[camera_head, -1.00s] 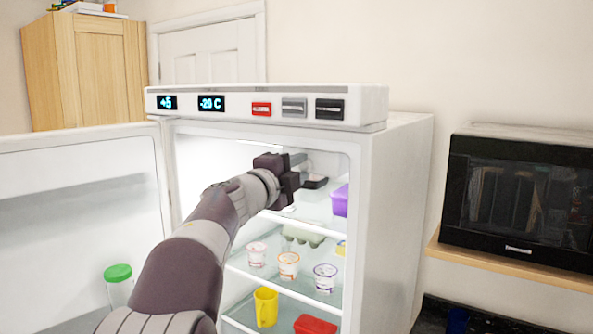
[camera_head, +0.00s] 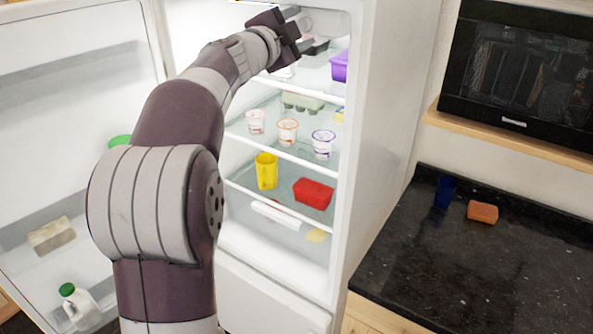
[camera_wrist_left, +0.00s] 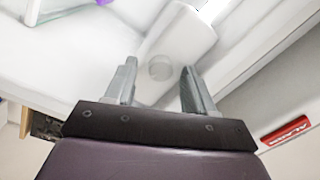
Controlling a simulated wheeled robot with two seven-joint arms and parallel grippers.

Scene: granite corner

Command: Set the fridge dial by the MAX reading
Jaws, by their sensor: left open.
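The white fridge (camera_head: 392,120) stands open, its door (camera_head: 75,110) swung to the left. My left gripper (camera_head: 300,28) is inside the top of the compartment, above the upper shelf. In the left wrist view the left gripper (camera_wrist_left: 159,75) is open and its two fingers are apart. A round pale grey dial (camera_wrist_left: 160,67) shows between the fingertips, on a white housing (camera_wrist_left: 185,38). I cannot tell whether the fingers touch it, and its markings are not readable. The top panel's displays are out of the head view. My right gripper is not in view.
A purple box (camera_head: 339,66) sits on the upper shelf near the gripper. Several yogurt cups, a yellow mug (camera_head: 266,170) and a red container (camera_head: 313,193) stand lower. A red ALARM button (camera_wrist_left: 286,132) shows in the wrist view. A microwave (camera_head: 515,75) is at the right.

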